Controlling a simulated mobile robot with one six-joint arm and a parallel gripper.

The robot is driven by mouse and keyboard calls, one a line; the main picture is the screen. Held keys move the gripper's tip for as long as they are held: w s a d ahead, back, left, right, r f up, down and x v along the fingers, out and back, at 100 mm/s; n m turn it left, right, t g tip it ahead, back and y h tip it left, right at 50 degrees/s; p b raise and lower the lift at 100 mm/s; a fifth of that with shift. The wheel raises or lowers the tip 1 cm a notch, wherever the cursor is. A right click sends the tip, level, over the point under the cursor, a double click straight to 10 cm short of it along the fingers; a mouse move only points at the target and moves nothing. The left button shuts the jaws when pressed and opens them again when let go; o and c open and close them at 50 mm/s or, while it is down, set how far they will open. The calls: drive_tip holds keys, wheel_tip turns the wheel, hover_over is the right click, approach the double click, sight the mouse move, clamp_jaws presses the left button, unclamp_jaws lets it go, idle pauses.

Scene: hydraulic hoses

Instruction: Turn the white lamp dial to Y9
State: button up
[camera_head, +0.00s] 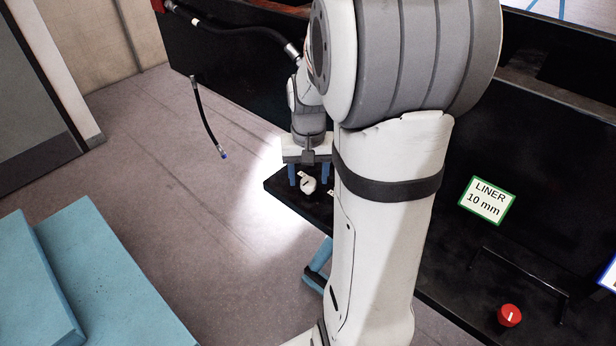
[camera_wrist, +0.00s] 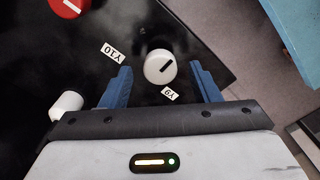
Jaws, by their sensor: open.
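The white dial (camera_wrist: 155,68) is a round knob with a short black mark, on a black panel. In the wrist view the mark slants from lower left to upper right and lines up with neither label. The Y9 label (camera_wrist: 169,94) lies just below the dial, and the Y10 label (camera_wrist: 113,53) lies to its upper left. My gripper (camera_wrist: 161,70) is open, its blue fingers on either side of the dial with gaps showing. In the head view the dial (camera_head: 308,185) shows below and between the fingers of my gripper (camera_head: 309,180); contact cannot be told.
A red knob (camera_wrist: 68,6) with a white mark is at the wrist view's top left. A white rounded piece (camera_wrist: 67,104) is left of the fingers. In the head view a black hose (camera_head: 208,118) hangs left, a LINER 10 mm sign (camera_head: 487,200) and red knob (camera_head: 509,315) stand right.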

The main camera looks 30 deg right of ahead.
sight(308, 182)
wheel_tip(308, 182, up, 7)
drive_tip(key=shift+f, duration=0.1)
idle(0.6)
